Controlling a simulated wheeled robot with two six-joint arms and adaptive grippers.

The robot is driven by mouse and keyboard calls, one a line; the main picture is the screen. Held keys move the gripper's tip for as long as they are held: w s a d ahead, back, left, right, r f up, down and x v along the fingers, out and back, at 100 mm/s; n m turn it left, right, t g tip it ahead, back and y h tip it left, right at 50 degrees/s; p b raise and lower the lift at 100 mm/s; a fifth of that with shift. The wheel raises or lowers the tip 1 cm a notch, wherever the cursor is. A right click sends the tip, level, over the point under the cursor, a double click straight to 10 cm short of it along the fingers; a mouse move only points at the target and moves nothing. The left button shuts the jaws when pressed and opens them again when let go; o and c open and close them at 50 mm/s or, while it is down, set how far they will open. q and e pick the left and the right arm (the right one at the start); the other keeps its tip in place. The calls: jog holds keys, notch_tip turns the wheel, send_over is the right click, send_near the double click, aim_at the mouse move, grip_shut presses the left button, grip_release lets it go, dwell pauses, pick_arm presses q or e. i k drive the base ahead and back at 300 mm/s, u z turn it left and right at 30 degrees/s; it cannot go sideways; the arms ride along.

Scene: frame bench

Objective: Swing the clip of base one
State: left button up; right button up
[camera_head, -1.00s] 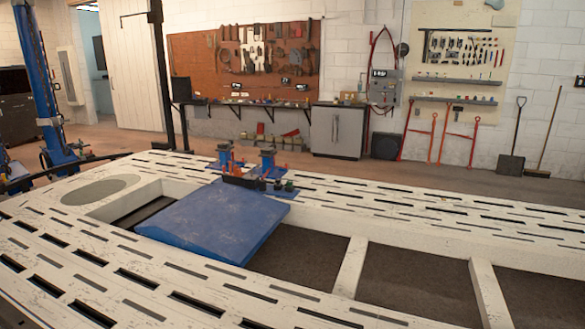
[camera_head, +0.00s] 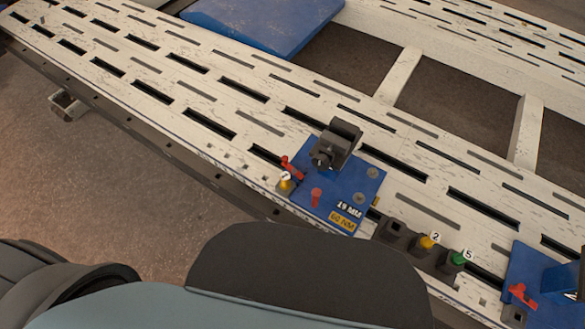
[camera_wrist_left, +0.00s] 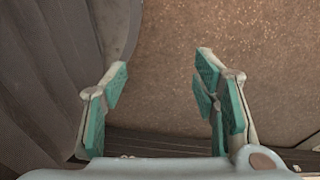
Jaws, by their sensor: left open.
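A blue base plate (camera_head: 333,183) lies on the near rail of the white frame in the head view. It carries a black block-like fixture (camera_head: 337,143), a red lever-like clip (camera_head: 292,168) at its left edge and a red peg (camera_head: 316,198). A yellow knob (camera_head: 285,182) with a small tag stands at its left corner; I cannot read the tag surely. A second blue base (camera_head: 540,275) with a red clip (camera_head: 522,295) is cut off at the right edge. My left gripper (camera_wrist_left: 163,68) is open and empty above brown floor in the left wrist view.
Dark holders with a yellow knob tagged 2 (camera_head: 427,243) and a green knob tagged 5 (camera_head: 459,257) stand between the bases. A blue sloped panel (camera_head: 262,22) lies farther back. The slotted rail (camera_head: 170,75) left of the first base is clear.

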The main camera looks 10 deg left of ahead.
aim_at(284, 158)
jog(key=u, duration=1.55)
jog(key=i, duration=0.65)
jog(key=z, duration=2.35)
